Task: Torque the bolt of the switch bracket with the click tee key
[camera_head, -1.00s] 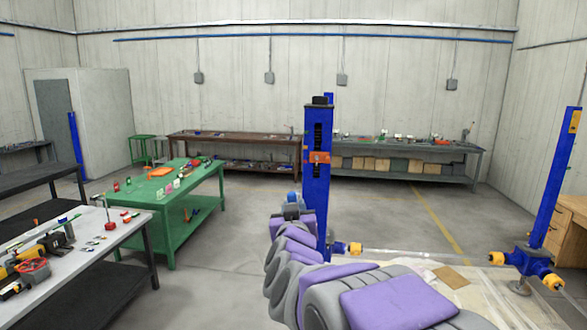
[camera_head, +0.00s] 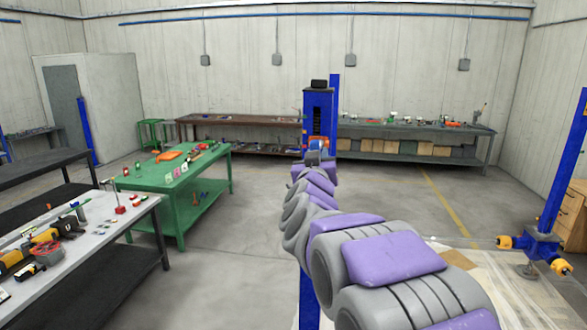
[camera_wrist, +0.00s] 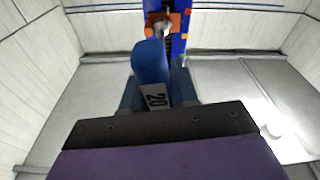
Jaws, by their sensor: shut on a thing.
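My gripper (camera_wrist: 155,95) is shut on a blue tool handle with a pale label reading "20" (camera_wrist: 155,97), seemingly the click tee key. The handle (camera_wrist: 150,62) points away from the wrist toward a blue column (camera_wrist: 180,48). An orange bracket (camera_wrist: 177,20) sits on the column just beyond the handle, with a pale round part (camera_wrist: 163,29) in front of it. I cannot tell whether the key touches the bolt.
A second blue column (camera_head: 568,165) with a yellow-ended base stands at the right. A green table (camera_head: 185,160) and a grey table with tools (camera_head: 95,245) are at the left. Long benches (camera_head: 420,130) line the back wall. Floor between the left tables and the column is clear.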

